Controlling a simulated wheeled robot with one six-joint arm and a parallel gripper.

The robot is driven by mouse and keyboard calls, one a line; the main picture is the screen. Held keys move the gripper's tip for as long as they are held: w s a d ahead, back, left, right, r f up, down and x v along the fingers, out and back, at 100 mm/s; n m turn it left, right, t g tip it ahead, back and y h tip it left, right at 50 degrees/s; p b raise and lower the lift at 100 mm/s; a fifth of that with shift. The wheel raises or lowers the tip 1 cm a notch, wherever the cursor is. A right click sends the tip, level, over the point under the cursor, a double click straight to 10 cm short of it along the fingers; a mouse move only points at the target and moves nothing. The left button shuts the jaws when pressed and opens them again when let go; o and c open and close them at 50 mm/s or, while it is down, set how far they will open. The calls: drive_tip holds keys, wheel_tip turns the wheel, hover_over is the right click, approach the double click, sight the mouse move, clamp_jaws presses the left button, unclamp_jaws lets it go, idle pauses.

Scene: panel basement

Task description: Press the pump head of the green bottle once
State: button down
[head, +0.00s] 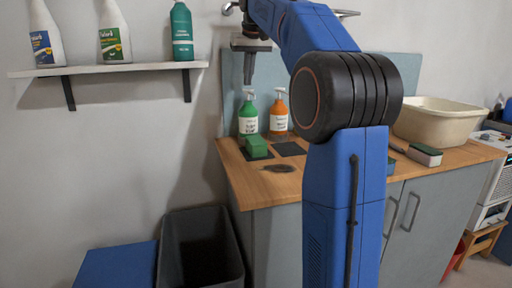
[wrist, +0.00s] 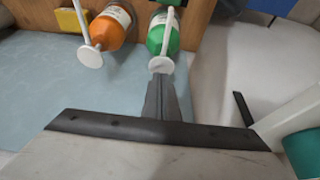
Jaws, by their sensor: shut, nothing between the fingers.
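The green bottle (head: 248,119) stands upright at the back left of the wooden counter, with a white pump head on top. In the wrist view the green bottle (wrist: 163,34) shows from above, its white pump head (wrist: 161,65) at the tips of my gripper. My gripper (head: 248,83) is shut and empty, pointing down just above the pump head. In the wrist view my gripper (wrist: 160,77) overlaps the pump head's near edge; I cannot tell whether it touches. An orange pump bottle (head: 279,117) stands just right of the green one.
A green sponge block (head: 256,147) lies in front of the green bottle. A wall shelf (head: 110,69) with several bottles is at the left. A beige basin (head: 436,121) and a sponge (head: 425,155) are on the counter's right. A dark bin (head: 200,248) stands on the floor.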

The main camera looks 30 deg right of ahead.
wheel_tip(320, 180, up, 6)
drive_tip(key=shift+f, duration=0.1)
idle(0.6)
idle(0.4)
